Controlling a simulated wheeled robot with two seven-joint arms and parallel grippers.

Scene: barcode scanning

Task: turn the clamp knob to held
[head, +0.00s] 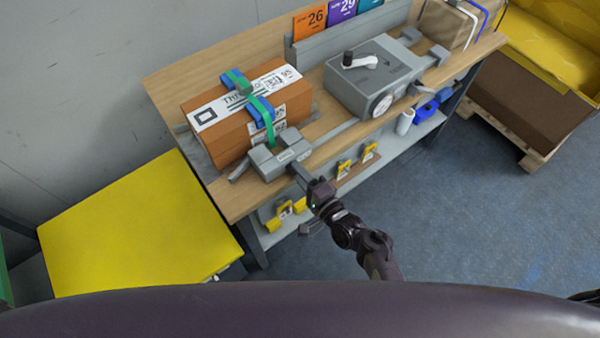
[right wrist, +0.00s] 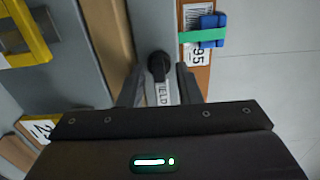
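A black round clamp knob (right wrist: 159,65) shows in the right wrist view. A pale label (right wrist: 163,93), which seems to read HELD, is just below it in the picture. In the head view the grey clamp block (head: 280,157) sits at the table's front edge beside a strapped brown box (head: 238,128); I cannot make out the knob there. My right gripper (head: 308,182) is at the front of the clamp block. In the right wrist view its fingers (right wrist: 159,75) are apart, one on each side of the knob; contact cannot be told. My left gripper is not in view.
A grey machine (head: 372,75) with a crank handle and a round dial stands right of the box on the wooden table (head: 225,197). Yellow clips (head: 285,213) hang below the front edge. A yellow panel (head: 135,225) is at the left; open floor lies right.

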